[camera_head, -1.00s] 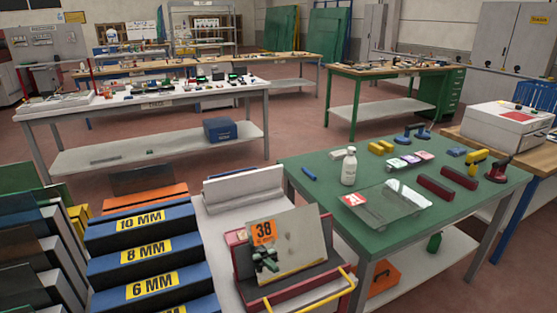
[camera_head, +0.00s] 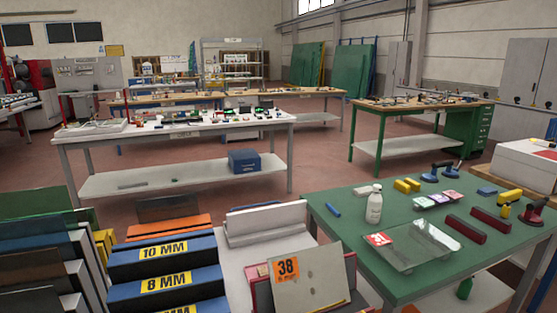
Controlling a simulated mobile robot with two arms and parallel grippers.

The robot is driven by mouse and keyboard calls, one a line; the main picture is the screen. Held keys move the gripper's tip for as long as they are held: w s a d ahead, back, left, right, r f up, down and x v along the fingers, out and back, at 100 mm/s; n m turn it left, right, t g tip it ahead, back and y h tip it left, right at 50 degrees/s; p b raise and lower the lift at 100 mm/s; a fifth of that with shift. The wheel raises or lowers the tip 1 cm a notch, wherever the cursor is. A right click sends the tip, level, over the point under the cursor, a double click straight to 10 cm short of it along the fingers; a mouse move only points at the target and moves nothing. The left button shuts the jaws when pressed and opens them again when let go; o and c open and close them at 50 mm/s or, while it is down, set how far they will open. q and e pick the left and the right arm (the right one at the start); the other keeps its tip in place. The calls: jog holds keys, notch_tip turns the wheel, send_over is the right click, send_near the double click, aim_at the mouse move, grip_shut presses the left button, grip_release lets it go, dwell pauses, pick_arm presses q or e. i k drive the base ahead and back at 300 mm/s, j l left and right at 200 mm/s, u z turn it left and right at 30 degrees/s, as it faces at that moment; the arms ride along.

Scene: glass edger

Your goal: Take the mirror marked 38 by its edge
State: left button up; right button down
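The mirror marked 38 (camera_head: 322,277) is a pale, upright, slightly tilted pane at the bottom centre of the head view. An orange label with a black 38 (camera_head: 286,270) is on its upper left. It leans in a dark red-edged holder (camera_head: 262,292). Its lower edge is close to the bottom of the picture, and the holder's lower part is cut off. Neither of my grippers is in view.
A stepped blue rack (camera_head: 165,245) marked 10 MM and 8 MM stands to the left. A green table (camera_head: 345,228) with a glass sheet (camera_head: 418,246), a white bottle (camera_head: 374,204) and red blocks stands to the right. Red floor lies beyond.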

aim_at(314, 280)
jog(key=l+u, duration=0.1)
jog(key=u, duration=0.65)
jog(key=l+u, duration=0.45)
jog(key=l, duration=0.3)
jog(key=l+u, duration=0.5)
jog(key=l, duration=0.2)
jog(key=k, duration=0.05)
